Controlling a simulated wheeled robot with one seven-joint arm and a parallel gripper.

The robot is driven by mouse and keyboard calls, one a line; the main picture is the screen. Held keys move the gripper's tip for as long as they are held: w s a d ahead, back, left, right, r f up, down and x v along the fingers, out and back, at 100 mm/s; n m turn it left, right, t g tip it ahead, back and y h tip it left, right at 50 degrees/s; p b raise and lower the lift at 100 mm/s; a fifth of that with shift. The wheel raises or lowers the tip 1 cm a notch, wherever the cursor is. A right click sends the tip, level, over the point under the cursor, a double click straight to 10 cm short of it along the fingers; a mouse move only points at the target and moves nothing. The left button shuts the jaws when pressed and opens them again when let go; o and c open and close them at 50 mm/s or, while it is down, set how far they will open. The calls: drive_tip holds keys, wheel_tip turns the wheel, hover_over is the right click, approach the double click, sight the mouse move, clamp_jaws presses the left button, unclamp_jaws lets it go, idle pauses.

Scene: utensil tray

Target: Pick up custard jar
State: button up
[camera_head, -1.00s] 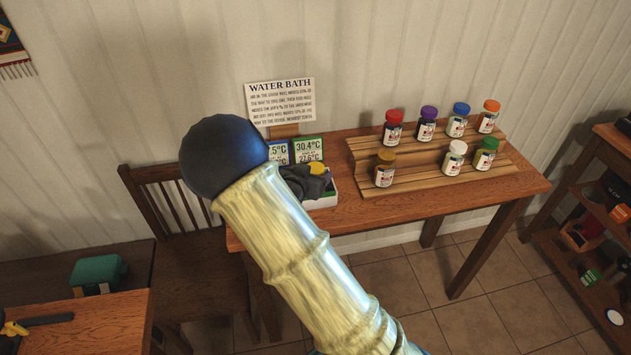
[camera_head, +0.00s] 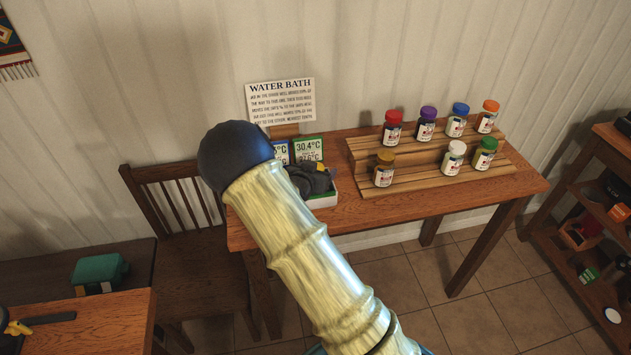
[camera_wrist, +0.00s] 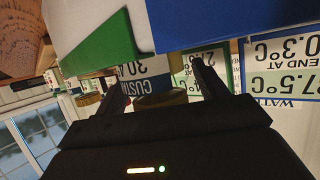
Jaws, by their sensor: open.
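The custard jar (camera_wrist: 146,70) shows in the wrist view, with part of a "CUSTA… 30" label and a gold lid. It appears upside down in that view. My gripper (camera_wrist: 160,86) is open, with one dark finger on each side of the jar's lid. I cannot tell whether the fingers touch it. In the head view my gripper (camera_head: 318,182) is low over the white tray at the left of the table, and the jar is hidden there.
A wooden stepped rack (camera_head: 420,180) with several jars in coloured lids stands to the right. Temperature cards (camera_head: 308,149) and a "WATER BATH" sign (camera_head: 281,102) stand behind the tray (camera_head: 322,202). A chair (camera_head: 180,210) is at the left.

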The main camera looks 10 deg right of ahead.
drive_tip(key=shift+s, duration=0.1)
drive_tip(key=c, duration=1.4)
wheel_tip(320, 180, up, 10)
drive_tip(key=shift+r, duration=0.1)
